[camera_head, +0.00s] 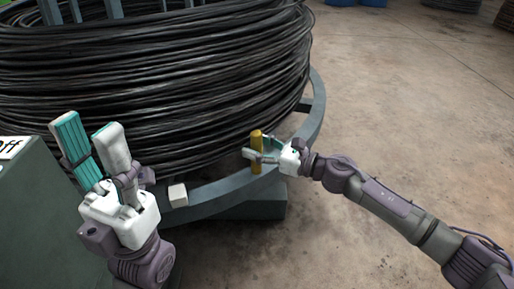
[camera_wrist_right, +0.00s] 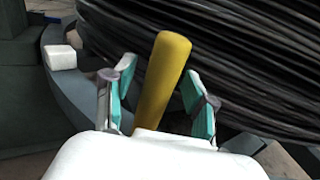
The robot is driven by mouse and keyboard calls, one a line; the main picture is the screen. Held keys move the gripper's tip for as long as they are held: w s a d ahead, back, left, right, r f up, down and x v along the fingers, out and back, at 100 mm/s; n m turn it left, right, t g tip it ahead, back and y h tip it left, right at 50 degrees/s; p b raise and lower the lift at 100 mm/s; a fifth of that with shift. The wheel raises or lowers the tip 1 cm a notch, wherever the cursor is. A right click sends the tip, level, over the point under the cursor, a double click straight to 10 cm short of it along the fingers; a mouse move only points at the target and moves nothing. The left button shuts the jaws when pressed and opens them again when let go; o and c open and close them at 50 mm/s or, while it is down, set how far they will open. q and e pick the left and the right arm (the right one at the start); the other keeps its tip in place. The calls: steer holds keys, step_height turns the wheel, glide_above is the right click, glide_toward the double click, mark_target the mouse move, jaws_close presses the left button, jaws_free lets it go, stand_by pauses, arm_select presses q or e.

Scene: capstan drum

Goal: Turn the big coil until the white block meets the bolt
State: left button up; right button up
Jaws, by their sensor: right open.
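The big coil (camera_head: 170,85) of black wire sits on a grey ring frame (camera_head: 222,188). The white block (camera_head: 178,195) is on the ring's near edge, and it also shows in the right wrist view (camera_wrist_right: 60,58). A yellow upright post (camera_head: 256,160) stands at the ring to the right of the block, with a gap between them. I cannot tell whether this post is the bolt. My right gripper (camera_head: 252,153) is open, with its fingers on either side of the post (camera_wrist_right: 163,80). My left gripper (camera_head: 90,140) is open and empty, left of the block.
A grey-green cabinet (camera_head: 40,215) with a partly visible "off" label stands at the left, close to my left gripper. Concrete floor (camera_head: 400,110) is clear to the right. Blue drums (camera_head: 357,2) and other coils stand far back.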

jaws_close()
stand_by(0.3)
